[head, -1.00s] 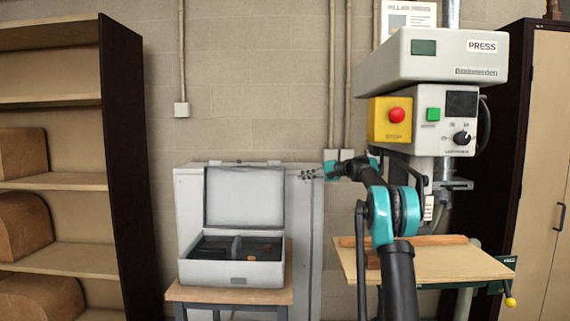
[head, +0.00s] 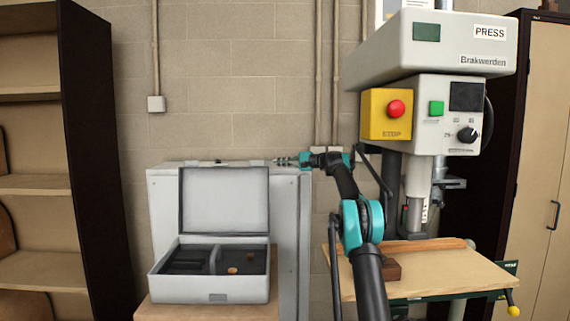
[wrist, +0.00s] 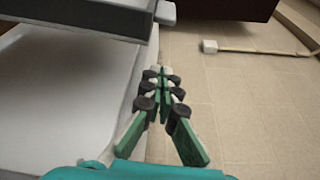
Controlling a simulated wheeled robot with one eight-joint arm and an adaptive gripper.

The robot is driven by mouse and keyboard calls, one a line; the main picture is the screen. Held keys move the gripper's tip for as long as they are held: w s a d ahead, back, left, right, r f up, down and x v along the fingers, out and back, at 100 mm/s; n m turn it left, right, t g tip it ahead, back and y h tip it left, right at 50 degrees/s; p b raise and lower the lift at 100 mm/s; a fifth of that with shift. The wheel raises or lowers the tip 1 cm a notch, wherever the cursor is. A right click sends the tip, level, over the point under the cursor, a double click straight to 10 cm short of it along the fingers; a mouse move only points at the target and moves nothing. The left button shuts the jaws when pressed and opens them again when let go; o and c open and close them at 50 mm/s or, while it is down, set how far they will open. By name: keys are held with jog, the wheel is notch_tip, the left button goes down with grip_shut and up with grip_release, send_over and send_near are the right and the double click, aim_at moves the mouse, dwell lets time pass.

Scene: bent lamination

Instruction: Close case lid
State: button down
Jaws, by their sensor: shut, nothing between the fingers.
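The grey case (head: 209,290) stands with its lid (head: 225,200) raised upright at its back. Inside are dark compartments (head: 188,261) with small copper-coloured pieces in them. My gripper (head: 276,161) points left, its fingertips beside the lid's top right corner in the picture. I cannot tell whether it touches the lid. In the wrist view my gripper's green fingers (wrist: 161,72) are together with nothing between them. A pale panel with a dark grey edge fills the left of that view; I cannot tell which part it is.
The case rests on a small wooden table (head: 150,313), in front of a pale grey cabinet (head: 292,255). At right stands a press (head: 440,45) with a wooden worktable (head: 440,277). Shelves (head: 38,185) stand at left, a dark cupboard (head: 535,150) at far right.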

jog(key=shift+s+a+r, duration=0.1)
jog(key=shift+s+a, duration=0.25)
jog(key=shift+a, duration=0.45)
jog(key=shift+s+a+r, duration=0.1)
jog(key=shift+s+a, duration=0.3)
jog(key=shift+a, duration=0.35)
jog(key=shift+s+a+r, duration=0.1)
jog(key=shift+s+a, duration=0.25)
jog(key=shift+a, duration=0.45)
